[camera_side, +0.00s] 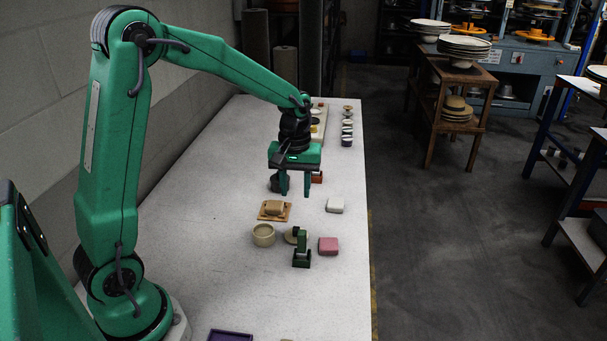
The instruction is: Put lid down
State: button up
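My gripper (295,188) hangs over the middle of the table, fingers pointing down. Its two green fingers are apart and I see nothing between them. A round beige pot (264,235) stands open at the top, nearer the camera than my gripper. A flat beige round piece (290,236) lies to its right, partly hidden by a small dark green device (302,250); it may be the lid, but I cannot tell for sure. A dark cup (274,184) is beside the left finger, partly covered by it.
A tan block on a wooden board (274,209), a white block (335,205) and a pink block (328,246) stand nearby. Several small round items (347,132) line the far right edge. A purple tray (230,336) is at the front. The left side of the table (205,235) is clear.

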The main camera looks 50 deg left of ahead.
jog(key=s+d+r+m+t, duration=0.2)
jog(key=s+d+r+m, duration=0.1)
jog(key=s, duration=0.6)
jog(key=s+d+r+m+t, duration=0.3)
jog(key=s+r+m, duration=0.3)
jog(key=s+r, duration=0.2)
jog(key=shift+s+d+r+t, duration=0.2)
jog(key=shift+s+r+t, duration=0.1)
jog(key=shift+s, duration=0.5)
